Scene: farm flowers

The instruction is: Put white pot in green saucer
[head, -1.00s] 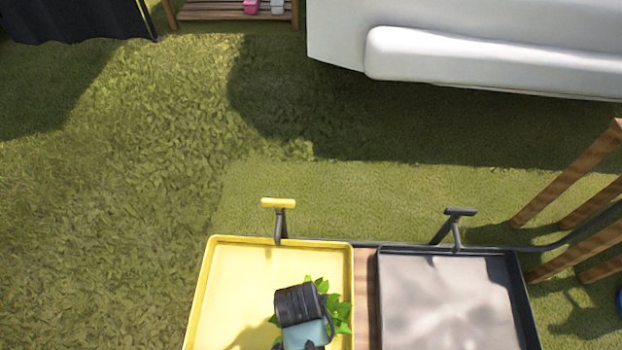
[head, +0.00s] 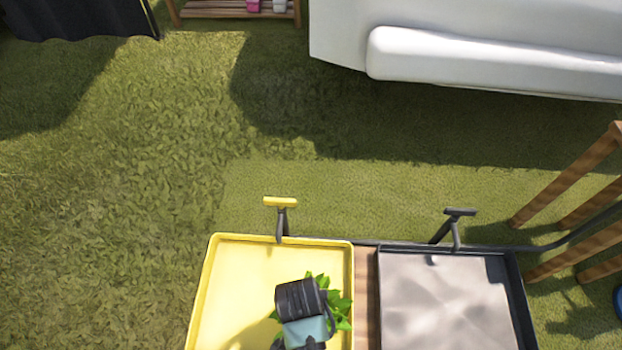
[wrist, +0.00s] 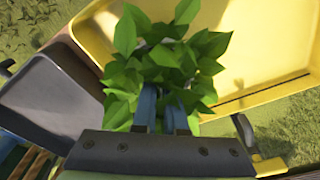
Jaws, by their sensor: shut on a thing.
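A leafy green plant (head: 340,312) shows beside my arm over the yellow tray (head: 232,285) in the head view. In the wrist view the plant (wrist: 122,75) fills the space ahead of my gripper (wrist: 172,100). Its two blue fingers reach into the leaves and are shut on the plant's pot, taken as the white pot. Only a pale patch of it (wrist: 168,42) shows between the leaves; the fingertips are hidden. Whether the pot touches the tray I cannot tell. No green saucer is in view.
A grey tray (head: 450,300) with a dark rim stands right of the yellow one. Upright handles rise behind both trays. A wooden frame (head: 570,190) stands at the right. A low wooden rack (head: 235,10) with small pink and white items is far back. Open grass lies between.

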